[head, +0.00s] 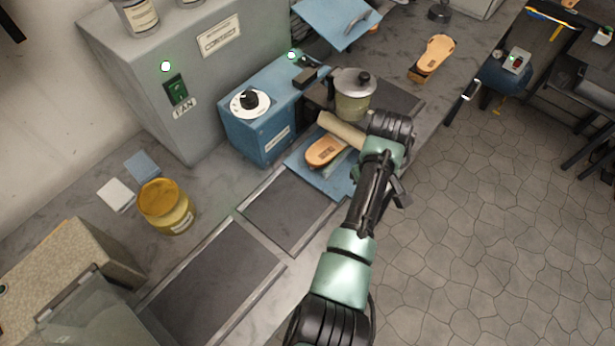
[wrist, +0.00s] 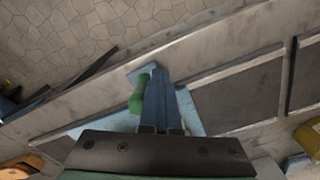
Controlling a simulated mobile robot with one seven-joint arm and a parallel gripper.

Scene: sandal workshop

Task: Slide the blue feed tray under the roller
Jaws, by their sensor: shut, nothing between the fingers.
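The blue feed tray (head: 332,184) lies flat on the bench, partly hidden by my arm in the head view. A tan sandal sole (head: 324,151) rests on it. The beige roller (head: 340,130) lies across just behind the sole, below a lidded glue pot (head: 353,95). In the wrist view the pale blue tray (wrist: 189,112) shows beneath my gripper (wrist: 160,72). My gripper's fingers are shut and empty, pointing down beside a green handle-like cylinder (wrist: 140,94). I cannot tell whether they touch it. The fingertips are hidden in the head view.
A blue machine box (head: 262,130) with a dial stands left of the tray. Dark panels (head: 287,208) line the bench front. A yellow jar (head: 167,207) stands at left. Another sole (head: 434,57) lies beyond the roller. Open stone floor (head: 480,220) is at right.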

